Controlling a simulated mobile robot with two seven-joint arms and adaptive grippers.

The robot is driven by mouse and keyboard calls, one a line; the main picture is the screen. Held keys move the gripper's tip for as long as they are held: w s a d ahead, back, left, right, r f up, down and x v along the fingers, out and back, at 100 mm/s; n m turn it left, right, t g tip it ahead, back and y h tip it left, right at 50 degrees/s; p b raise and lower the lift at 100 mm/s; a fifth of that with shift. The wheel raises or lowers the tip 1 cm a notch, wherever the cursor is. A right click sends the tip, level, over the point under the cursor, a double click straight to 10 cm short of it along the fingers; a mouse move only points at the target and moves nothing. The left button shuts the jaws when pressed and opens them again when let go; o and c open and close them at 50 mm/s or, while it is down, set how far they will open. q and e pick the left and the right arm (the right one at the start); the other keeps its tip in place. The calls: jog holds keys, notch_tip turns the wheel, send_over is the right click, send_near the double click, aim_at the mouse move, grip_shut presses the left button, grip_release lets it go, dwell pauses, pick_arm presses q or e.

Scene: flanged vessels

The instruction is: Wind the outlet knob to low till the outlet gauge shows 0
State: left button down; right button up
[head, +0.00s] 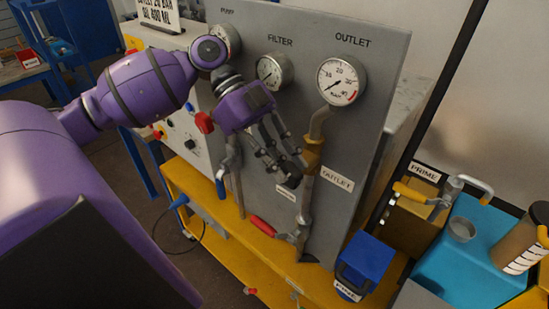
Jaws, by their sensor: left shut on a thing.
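The grey panel (375,60) carries the OUTLET gauge (341,80), a white dial at upper right. Its needle points to the lower left, near the low end of the scale; the exact reading is too small to tell. A dark round knob (291,180) sits below, beside the outlet pipe (307,190). My purple left gripper (285,163) reaches down to it from the upper left, with its fingers closed around the knob. The fingers hide part of the knob. My right gripper is out of view.
The FILTER gauge (274,70) is left of the OUTLET gauge. A blue bench (465,260) with a brown jar (519,245) is at right.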

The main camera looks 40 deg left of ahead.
pick_arm(q)
jog(key=shift+a+f+h+p, duration=0.15)
jog(key=shift+f+h+p, duration=0.1)
jog(key=shift+h, duration=0.9)
jog(key=shift+a+f+h+p, duration=0.1)
jog(key=shift+f+h+p, duration=0.1)
jog(key=shift+h, duration=0.95)
jog(key=c, duration=1.9)
grip_release()
notch_tip(320, 180, up, 10)
